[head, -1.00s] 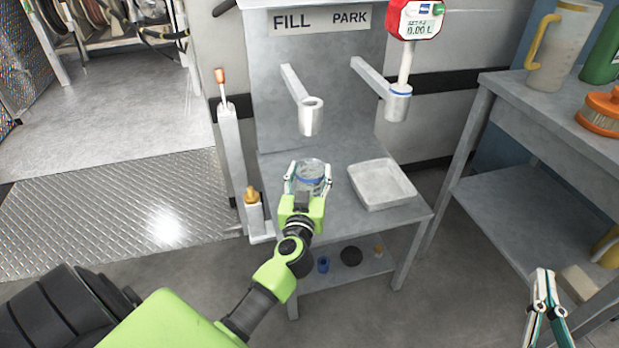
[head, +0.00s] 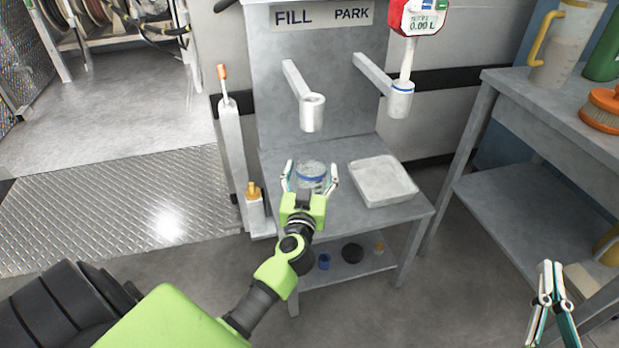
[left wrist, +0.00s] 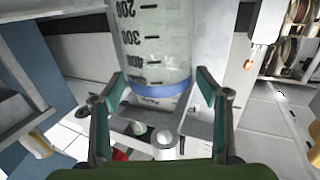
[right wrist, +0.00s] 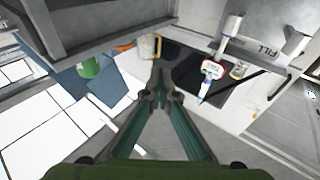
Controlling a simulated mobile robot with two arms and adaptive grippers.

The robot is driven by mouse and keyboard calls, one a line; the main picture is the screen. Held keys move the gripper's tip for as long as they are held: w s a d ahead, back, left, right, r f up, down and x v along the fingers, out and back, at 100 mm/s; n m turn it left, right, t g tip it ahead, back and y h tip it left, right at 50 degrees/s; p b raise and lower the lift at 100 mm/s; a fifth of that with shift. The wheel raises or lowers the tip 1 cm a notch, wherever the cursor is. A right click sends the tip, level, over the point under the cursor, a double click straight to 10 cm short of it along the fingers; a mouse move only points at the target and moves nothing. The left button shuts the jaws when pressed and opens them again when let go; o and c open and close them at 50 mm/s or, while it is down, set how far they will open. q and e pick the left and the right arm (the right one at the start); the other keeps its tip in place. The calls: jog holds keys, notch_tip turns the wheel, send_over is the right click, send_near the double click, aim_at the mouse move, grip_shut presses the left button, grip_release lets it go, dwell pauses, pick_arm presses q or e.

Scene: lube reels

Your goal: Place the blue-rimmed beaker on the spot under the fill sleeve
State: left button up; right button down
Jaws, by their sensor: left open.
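The clear beaker with a blue rim band (head: 311,182) stands upright on the bench top, below and slightly in front of the fill sleeve (head: 312,115). My left gripper (head: 310,178) is open, with one finger on each side of the beaker and gaps showing. In the left wrist view, the beaker (left wrist: 157,45) shows its graduations and blue band beyond the spread fingers. The exact spot under the beaker is hidden. My right gripper (head: 550,268) is empty and shut, far to the right; its fingertips meet in the right wrist view (right wrist: 163,85).
A pale square tray (head: 382,182) sits right of the beaker. The park sleeve (head: 399,100) holds a red-topped dispenser (head: 418,18). A post with an orange tip (head: 228,130) stands left. A side table (head: 540,100) carries a jug (head: 565,45) and an orange item.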

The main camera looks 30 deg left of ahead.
pick_arm(q)
jog(key=p+v, duration=0.1)
jog(key=v, duration=0.5)
jog(key=shift+r+p, duration=0.1)
jog(key=shift+p, duration=0.25)
jog(key=v, duration=0.5)
jog(key=s+d+r+m+t+h, duration=0.1)
jog(key=d+r+m+t+h, duration=0.1)
jog(key=d+r+m+h, duration=0.5)
jog(key=d+r+m+t+h, duration=0.15)
jog(key=d+h, duration=0.35)
jog(key=d, duration=0.5)
jog(key=s+d+f+m+g+h, duration=0.2)
jog(key=s+d+g, duration=0.1)
jog(key=d+g, duration=0.1)
jog(key=s+a+f+n+g+y, duration=0.2)
jog(key=a+f+g+y, duration=0.1)
jog(key=a+f, duration=0.1)
jog(key=shift+s+f+n+p, duration=0.35)
jog(key=shift+s+f+p, duration=0.1)
jog(key=shift+f, duration=0.4)
pick_arm(e)
notch_tip(320, 180, down, 13)
jog(key=s+d+g+h, duration=0.2)
jog(key=s+g, duration=0.1)
jog(key=g, duration=0.3)
jog(key=shift+d+g, duration=0.2)
jog(key=shift+g, duration=0.2)
